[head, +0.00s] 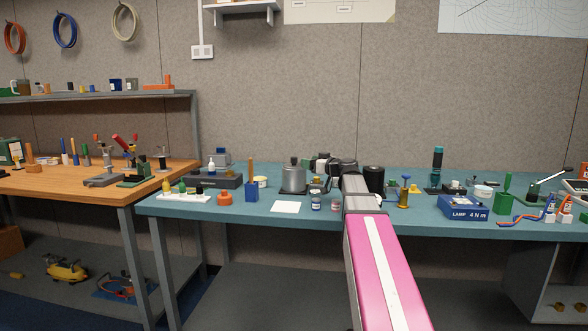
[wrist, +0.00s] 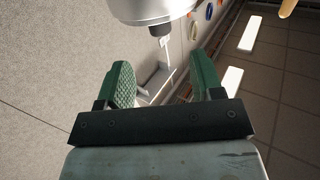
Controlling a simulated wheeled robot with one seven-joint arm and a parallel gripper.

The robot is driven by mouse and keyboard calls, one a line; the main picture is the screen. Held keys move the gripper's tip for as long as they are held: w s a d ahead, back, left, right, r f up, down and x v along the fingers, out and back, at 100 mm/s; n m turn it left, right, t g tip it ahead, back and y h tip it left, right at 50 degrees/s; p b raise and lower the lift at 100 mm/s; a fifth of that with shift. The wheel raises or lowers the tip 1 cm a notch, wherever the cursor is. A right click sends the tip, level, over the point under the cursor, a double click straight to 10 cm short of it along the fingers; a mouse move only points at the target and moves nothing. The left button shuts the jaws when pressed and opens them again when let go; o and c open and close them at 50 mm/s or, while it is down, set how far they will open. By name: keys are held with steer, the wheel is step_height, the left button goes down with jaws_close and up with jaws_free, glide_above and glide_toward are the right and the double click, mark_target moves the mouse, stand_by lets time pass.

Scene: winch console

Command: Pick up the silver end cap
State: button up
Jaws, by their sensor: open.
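My gripper (wrist: 162,75) is open in the wrist view, its two green ridged fingers wide apart with nothing between them. A rounded silver body (wrist: 152,8) with a dark stub shows just beyond the fingers at the top edge, cut off by the frame. In the head view, a silver cylinder (head: 293,177) with a dark knob stands on a dark base on the blue-green bench, left of my arm. It looks like the same body. I cannot make out a separate silver end cap. In the head view my arm's end hides part of the bench, and the fingers cannot be made out.
The blue-green bench (head: 258,210) is crowded. Small jars stand close to my arm.

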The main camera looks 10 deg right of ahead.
mark_target(294, 158)
steer(key=x, duration=0.9)
steer(key=shift+w+a+r, duration=0.1)
steer(key=shift+r, duration=0.05)
steer(key=c, duration=0.9)
